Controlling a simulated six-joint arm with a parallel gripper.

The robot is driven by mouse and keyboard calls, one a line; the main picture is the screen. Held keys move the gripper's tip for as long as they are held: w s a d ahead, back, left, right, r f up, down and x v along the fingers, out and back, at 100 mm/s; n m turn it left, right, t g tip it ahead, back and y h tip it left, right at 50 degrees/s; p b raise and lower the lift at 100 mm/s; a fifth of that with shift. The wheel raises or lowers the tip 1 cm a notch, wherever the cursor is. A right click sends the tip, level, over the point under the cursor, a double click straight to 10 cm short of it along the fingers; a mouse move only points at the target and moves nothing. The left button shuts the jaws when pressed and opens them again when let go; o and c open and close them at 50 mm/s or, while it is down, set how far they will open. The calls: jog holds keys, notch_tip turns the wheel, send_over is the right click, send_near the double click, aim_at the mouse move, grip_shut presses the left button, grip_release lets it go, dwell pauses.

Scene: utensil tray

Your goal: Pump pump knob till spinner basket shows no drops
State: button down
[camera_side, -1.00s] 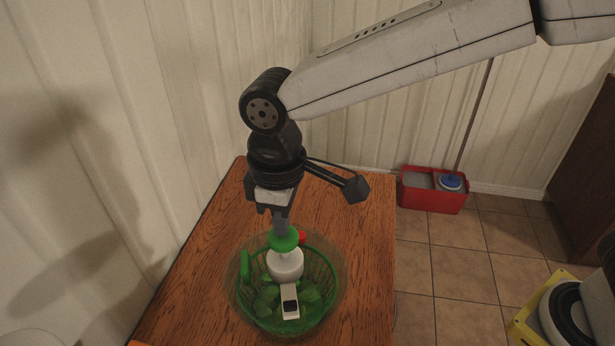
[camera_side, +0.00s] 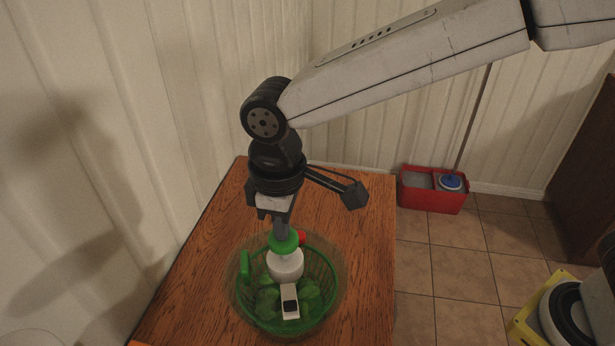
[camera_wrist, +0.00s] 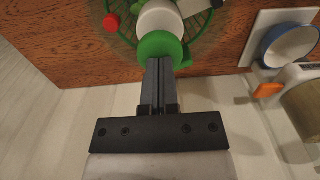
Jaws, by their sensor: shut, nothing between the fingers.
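The green pump knob (camera_side: 284,243) sits on top of the white pump housing (camera_side: 285,265), above the spinner. My gripper (camera_side: 281,229) is shut and empty, pointing down with its fingertips at the top of the knob. In the wrist view my closed fingers (camera_wrist: 160,64) meet the edge of the green knob (camera_wrist: 160,46). The green spinner basket (camera_side: 330,275) holds green leaves (camera_side: 267,301) inside a clear bowl (camera_side: 236,290). The pump housing and its white arm hide part of the basket. Drops are too small to tell.
The bowl stands on a wooden table (camera_side: 220,240) close to the pale wall. A small red part (camera_side: 301,237) shows behind the knob. A red bucket (camera_side: 432,191) with a mop stands on the tiled floor beyond. The table's back half is clear.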

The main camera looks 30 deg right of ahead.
jog(key=shift+r, duration=0.6)
jog(key=shift+f, duration=0.1)
jog(key=shift+f, duration=1.7)
jog(key=shift+r, duration=1.8)
jog(key=shift+f, duration=1.8)
jog(key=shift+r, duration=1.8)
jog(key=shift+r, duration=0.1)
notch_tip(320, 180, up, 7)
